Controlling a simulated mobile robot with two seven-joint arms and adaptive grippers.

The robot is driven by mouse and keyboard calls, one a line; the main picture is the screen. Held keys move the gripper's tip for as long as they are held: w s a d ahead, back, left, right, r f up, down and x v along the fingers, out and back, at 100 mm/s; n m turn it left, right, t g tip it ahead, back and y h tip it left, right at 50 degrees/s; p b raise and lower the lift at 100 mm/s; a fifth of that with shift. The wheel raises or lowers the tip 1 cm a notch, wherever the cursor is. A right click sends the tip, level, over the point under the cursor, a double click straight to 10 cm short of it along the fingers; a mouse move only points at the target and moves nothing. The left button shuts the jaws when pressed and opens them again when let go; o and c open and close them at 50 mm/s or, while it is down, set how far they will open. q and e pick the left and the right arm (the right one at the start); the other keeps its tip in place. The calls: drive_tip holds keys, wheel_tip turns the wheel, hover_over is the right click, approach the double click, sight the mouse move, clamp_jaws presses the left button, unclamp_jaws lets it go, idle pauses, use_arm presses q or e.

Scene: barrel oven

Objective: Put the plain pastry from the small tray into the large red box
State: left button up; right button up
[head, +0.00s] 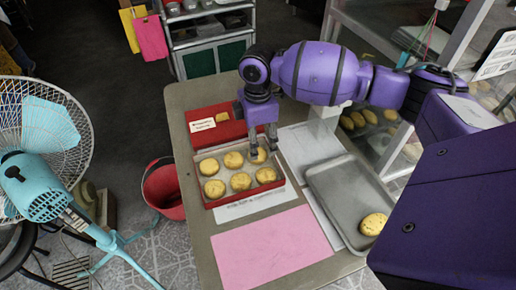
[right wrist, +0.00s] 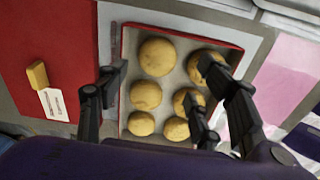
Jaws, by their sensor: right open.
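The open red box (head: 210,202) holds several round golden pastries in two rows, and its lid (head: 212,125) lies open behind it. The box also shows in the right wrist view (right wrist: 232,46). A grey metal tray (head: 335,185) to its right carries one round pastry (head: 373,224) near its front end, with a few darker spots. My right gripper (head: 262,143) is open above the back right corner of the box, pointing down. In the right wrist view its spread fingers (right wrist: 158,90) are over the pastries, with none gripped. My left gripper is not in view.
A pink sheet (head: 270,248) and white papers (head: 308,143) lie flat on the table (head: 190,95). A turquoise fan (head: 40,185) and a red bucket (head: 163,190) stand at the left. A glass-sided case (head: 385,125) with more pastries is at the right.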

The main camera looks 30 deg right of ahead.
wheel_tip(320, 180, up, 6)
drive_tip(key=shift+r, duration=0.25)
idle(0.4)
